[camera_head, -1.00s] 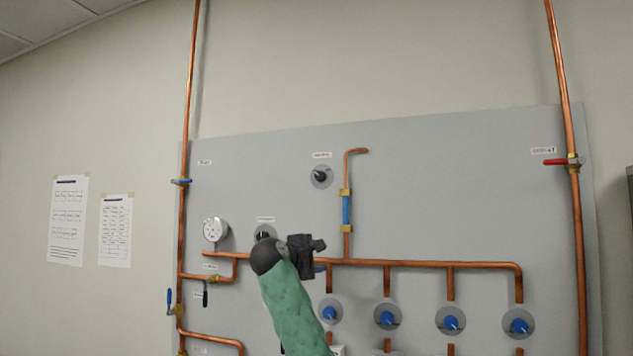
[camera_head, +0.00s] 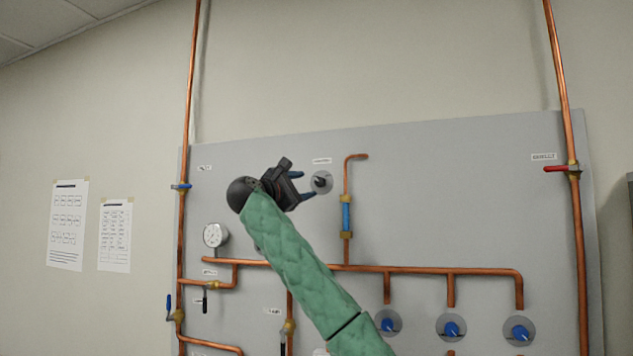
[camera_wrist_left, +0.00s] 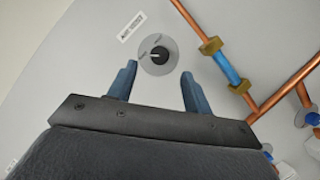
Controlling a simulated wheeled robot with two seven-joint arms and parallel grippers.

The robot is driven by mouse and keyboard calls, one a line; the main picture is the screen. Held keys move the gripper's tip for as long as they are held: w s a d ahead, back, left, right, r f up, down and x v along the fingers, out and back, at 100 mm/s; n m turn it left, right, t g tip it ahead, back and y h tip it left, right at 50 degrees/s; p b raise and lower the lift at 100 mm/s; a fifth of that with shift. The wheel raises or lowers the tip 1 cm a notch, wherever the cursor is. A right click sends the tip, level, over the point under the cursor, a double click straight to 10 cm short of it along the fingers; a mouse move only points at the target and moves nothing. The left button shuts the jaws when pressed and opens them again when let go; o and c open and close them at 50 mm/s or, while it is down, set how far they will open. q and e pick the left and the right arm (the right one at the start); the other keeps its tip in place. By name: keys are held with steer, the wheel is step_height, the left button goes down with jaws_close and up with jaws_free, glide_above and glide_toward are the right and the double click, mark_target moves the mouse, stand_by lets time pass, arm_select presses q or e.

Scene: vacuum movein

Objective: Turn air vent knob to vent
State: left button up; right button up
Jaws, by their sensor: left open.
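The air vent knob (camera_head: 319,181) is a small black knob on a round grey plate, set in the grey panel under a small label. It also shows in the left wrist view (camera_wrist_left: 158,54), centred ahead of the fingers, with its pale pointer mark toward the left. My left gripper (camera_head: 307,185) is open, its two blue fingers pointing at the knob from the left. In the wrist view the fingers lie to either side of and short of the knob, apart from it. My right gripper is not in view.
A copper pipe with a blue section (camera_head: 346,217) runs just right of the knob. A pressure gauge (camera_head: 215,235) sits lower left. Several blue knobs (camera_head: 452,329) line the lower right. A red-handled valve (camera_head: 556,169) is far right.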

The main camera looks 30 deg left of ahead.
mark_target(319, 182)
arm_select(q)
steer(key=p+x, duration=0.3)
steer(key=x, duration=0.2)
steer(key=shift+r, duration=0.2)
steer(key=shift+w+p, duration=0.4)
steer(key=shift+w, duration=0.2)
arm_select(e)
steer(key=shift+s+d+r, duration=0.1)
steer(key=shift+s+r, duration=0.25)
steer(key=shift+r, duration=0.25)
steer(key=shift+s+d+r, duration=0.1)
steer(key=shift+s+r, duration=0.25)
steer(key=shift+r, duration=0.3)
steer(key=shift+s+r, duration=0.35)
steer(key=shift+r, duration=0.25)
arm_select(q)
steer(key=shift+d, duration=0.1)
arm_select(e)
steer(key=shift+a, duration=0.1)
arm_select(q)
steer(key=c, duration=1)
